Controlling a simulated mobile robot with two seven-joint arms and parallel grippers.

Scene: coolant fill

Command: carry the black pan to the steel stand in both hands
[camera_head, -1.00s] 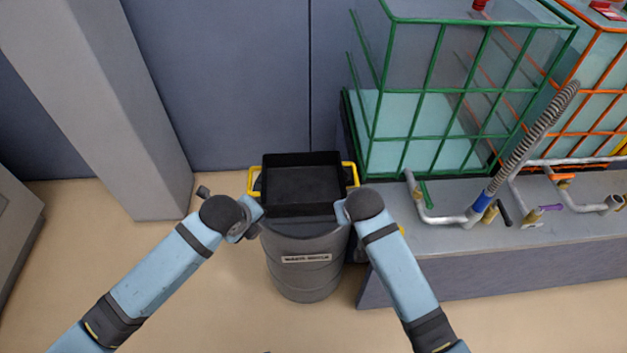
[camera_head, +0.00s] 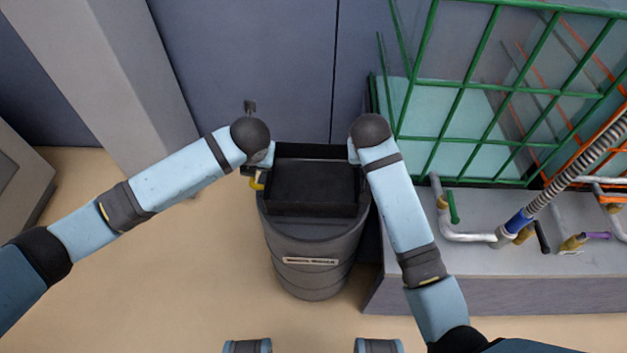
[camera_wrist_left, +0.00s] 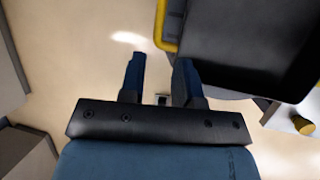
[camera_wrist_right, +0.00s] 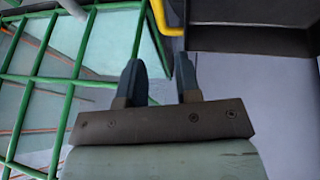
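The black pan (camera_head: 312,182) is a shallow rectangular tray lying on top of a grey drum (camera_head: 315,250). Its left yellow handle (camera_head: 258,181) shows in the head view; my right arm hides the right one there. In the left wrist view, my left gripper (camera_wrist_left: 159,65) is open and empty, with the yellow handle (camera_wrist_left: 164,28) just beyond its fingertips. In the right wrist view, my right gripper (camera_wrist_right: 158,66) is also open and empty, and the other yellow handle (camera_wrist_right: 163,18) lies just ahead of its fingertips. I cannot identify the steel stand.
A green-framed tank (camera_head: 465,100) stands on a grey plinth (camera_head: 470,285) at right, with pipes and a ribbed hose (camera_head: 570,170) in front. A grey pillar (camera_head: 125,90) is at left, with a grey box (camera_head: 20,185) at the left edge. Open floor lies front left.

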